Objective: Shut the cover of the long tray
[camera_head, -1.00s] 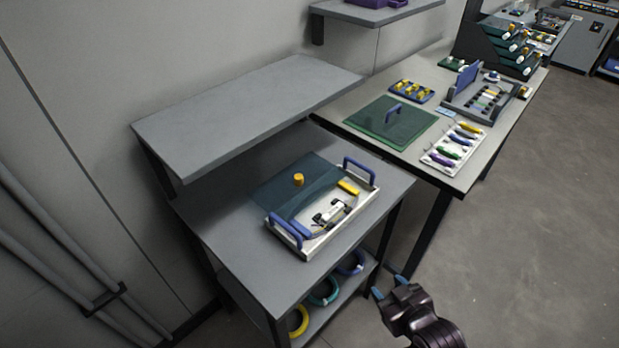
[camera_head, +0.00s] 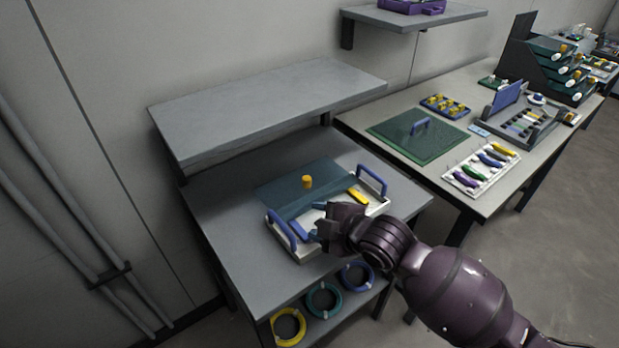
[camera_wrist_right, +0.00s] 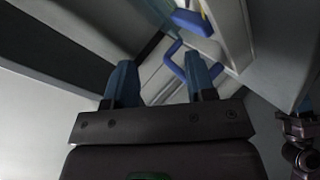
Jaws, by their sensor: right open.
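The long tray (camera_head: 306,256) is white and low, with a raised blue handle at each end: the left handle (camera_head: 281,231) and the right handle (camera_head: 371,181). Its teal see-through cover (camera_head: 281,190), with a yellow knob (camera_head: 307,182), lies over the back part; the front part is uncovered. My right gripper (camera_head: 316,221) is open over the tray's front, its blue fingertips close to the left handle; contact cannot be told. It hides much of the contents. In the wrist view a blue handle (camera_wrist_right: 174,62) shows between the open, empty fingers (camera_wrist_right: 160,78). My left gripper is out of view.
A grey shelf (camera_head: 265,105) overhangs the back of the tray's table (camera_head: 225,235). Coloured rings (camera_head: 323,299) lie on the lower shelf. A bench at right holds a green mat (camera_head: 405,140), a white tool tray (camera_head: 507,166) and an open case (camera_head: 540,129).

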